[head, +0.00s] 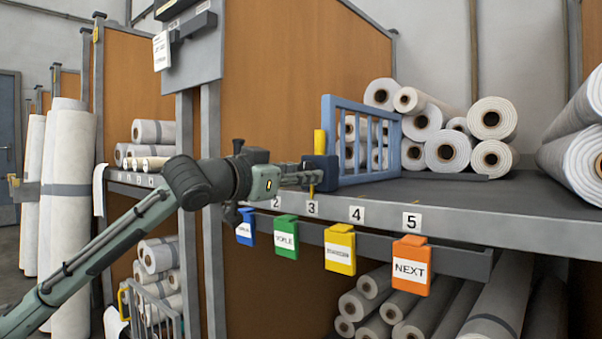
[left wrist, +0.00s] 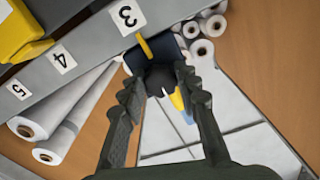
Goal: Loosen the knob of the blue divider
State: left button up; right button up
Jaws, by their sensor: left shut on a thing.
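The blue divider (head: 361,178) is a barred frame standing upright on the shelf, near label 3. At its front end is a dark blue clamp block (head: 326,172) on the shelf edge, with a yellow handle (head: 320,142) above it and a thin yellow piece below. My left gripper (head: 304,179) reaches in from the left at the front of the block. In the left wrist view a black knob (left wrist: 162,78) sits between the fingertips, and my left gripper is shut on it. The fingers hide most of the knob in the head view. My right gripper is not in view.
The grey shelf (head: 450,193) has bare room right of the divider, with white rolls (head: 446,151) stacked behind. Coloured tags, including an orange one (head: 410,269), hang under the front edge. A grey post (head: 212,220) stands behind my left arm.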

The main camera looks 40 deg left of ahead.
pick_arm(q)
jog(key=shift+r+n, duration=0.1)
jog(key=shift+n, duration=0.2)
jog(key=o, duration=1.2)
jog(key=s, duration=1.2)
jog(key=shift+a, duration=0.4)
